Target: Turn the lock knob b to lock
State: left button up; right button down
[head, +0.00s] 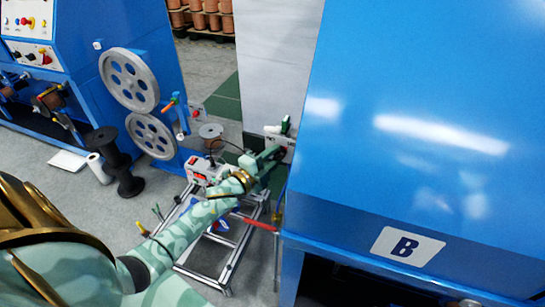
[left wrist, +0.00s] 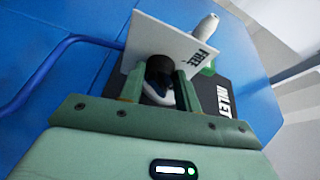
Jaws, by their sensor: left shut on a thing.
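My left gripper (head: 278,152) reaches to the near left edge of the big blue cabinet marked B (head: 408,245). In the left wrist view its two green fingers (left wrist: 158,82) are closed around a dark round knob (left wrist: 158,66), which I take as lock knob b. The knob sits in front of a tilted white plate (left wrist: 172,40) that reads FREE. The fingers hide much of the knob, so its exact angle cannot be told. My right gripper is not in view.
A blue tube (left wrist: 50,62) runs at the left. A metal-framed stand (head: 228,262) is below my left arm. Black spools (head: 113,160) stand on the floor at left.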

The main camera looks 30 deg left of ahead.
pick_arm(q)
jog(key=shift+f, duration=0.1)
jog(key=o, duration=1)
jog(key=shift+s, duration=0.15)
jog(key=s, duration=0.5)
jog(key=s+a, duration=0.1)
jog(key=s, duration=0.4)
jog(key=s+a+p, duration=0.1)
jog(key=s, duration=0.5)
jog(key=shift+a, duration=0.15)
jog(key=shift+w+f, duration=0.1)
jog(key=shift+f, duration=0.05)
